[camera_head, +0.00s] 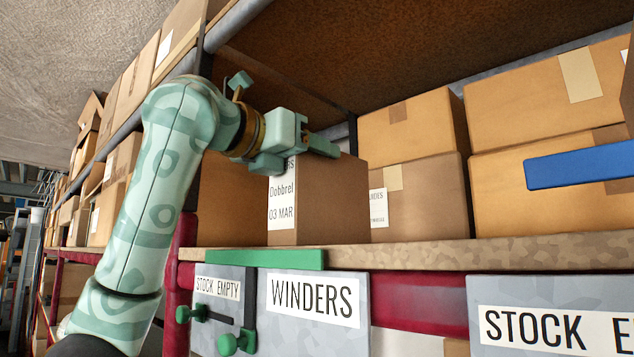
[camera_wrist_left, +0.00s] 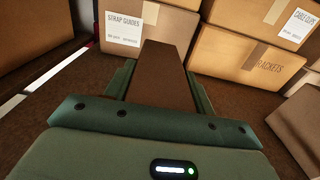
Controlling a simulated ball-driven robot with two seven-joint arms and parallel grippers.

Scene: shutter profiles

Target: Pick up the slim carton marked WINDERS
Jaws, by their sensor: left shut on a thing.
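The slim carton (camera_head: 335,205) is brown and upright at the shelf's front edge. Its white label shows the letters "RS" or similar, then "Dobbrel" and "03 MAR"; the upper part is hidden by my gripper. My left gripper (camera_head: 295,154) reaches over its top from the left and is shut on it. In the left wrist view the carton's top (camera_wrist_left: 163,75) lies between the two fingers of the left gripper (camera_wrist_left: 161,90). I cannot tell whether its base is clear of the shelf. My right gripper is not in view.
A grey panel marked WINDERS (camera_head: 300,325) hangs below the shelf board (camera_head: 430,252). A carton marked STRAP GUIDES (camera_wrist_left: 123,45) stands behind; larger boxes (camera_head: 545,185) are stacked right. A blue bar (camera_head: 578,166) crosses them. The upper shelf (camera_head: 420,45) is overhead.

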